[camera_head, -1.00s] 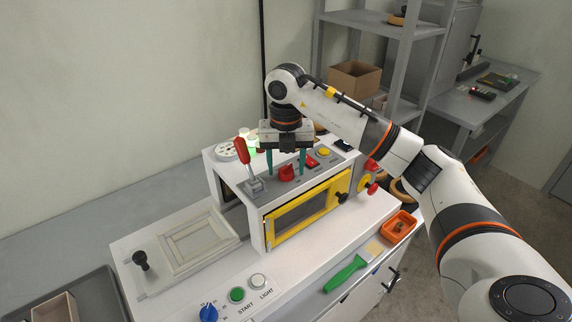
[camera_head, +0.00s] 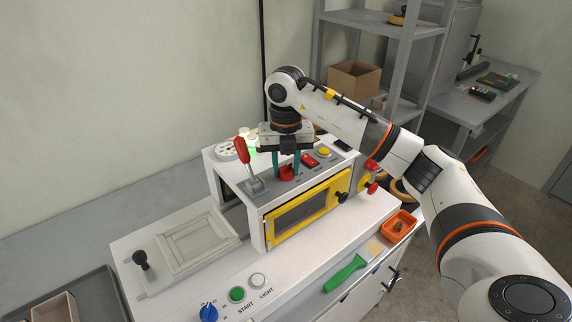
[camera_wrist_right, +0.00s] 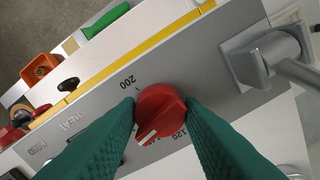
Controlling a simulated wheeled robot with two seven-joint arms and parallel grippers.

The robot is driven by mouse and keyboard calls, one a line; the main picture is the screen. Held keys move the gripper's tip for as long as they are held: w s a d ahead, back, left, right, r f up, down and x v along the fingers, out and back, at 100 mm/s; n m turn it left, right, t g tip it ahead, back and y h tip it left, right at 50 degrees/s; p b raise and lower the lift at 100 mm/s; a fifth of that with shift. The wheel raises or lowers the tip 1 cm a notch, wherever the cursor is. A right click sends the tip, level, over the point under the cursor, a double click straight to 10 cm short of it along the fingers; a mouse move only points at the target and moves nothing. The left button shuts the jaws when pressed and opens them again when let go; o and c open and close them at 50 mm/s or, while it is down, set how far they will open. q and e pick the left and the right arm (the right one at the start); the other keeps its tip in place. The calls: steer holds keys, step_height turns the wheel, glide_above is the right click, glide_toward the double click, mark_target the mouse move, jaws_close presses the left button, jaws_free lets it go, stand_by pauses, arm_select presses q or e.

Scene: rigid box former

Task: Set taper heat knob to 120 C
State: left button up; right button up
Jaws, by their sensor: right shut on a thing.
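The red taper heat knob (camera_head: 287,172) sits on the grey sloped top panel of the white machine. In the right wrist view the knob (camera_wrist_right: 160,112) is between the two green fingers, and its white pointer mark lies at the lower left of its face. The labels "200" and "120" show beside it, the "120" just below right of the knob, partly covered. My right gripper (camera_head: 287,168) points down and is shut on the knob; it also shows in the right wrist view (camera_wrist_right: 161,108). My left gripper is not in view.
A red-handled lever (camera_head: 244,152) stands left of the knob. A red rocker switch (camera_head: 309,160) and a yellow button (camera_head: 324,151) lie to its right. A yellow-framed window (camera_head: 305,208) is below. An orange bin (camera_head: 398,224) and a green-handled brush (camera_head: 346,272) lie on the front ledge.

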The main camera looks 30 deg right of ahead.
steer(key=n, duration=0.3)
steer(key=shift+n+b, duration=0.3)
steer(key=shift+b, duration=0.1)
steer(key=n+b, duration=0.1)
steer(key=n, duration=0.3)
steer(key=shift+n, duration=0.3)
steer(key=n, duration=0.3)
steer(key=shift+n, duration=0.3)
steer(key=shift+n+b, duration=0.5)
steer(key=shift+n, duration=1.3)
steer(key=o, duration=1)
steer(key=shift+r, duration=0.1)
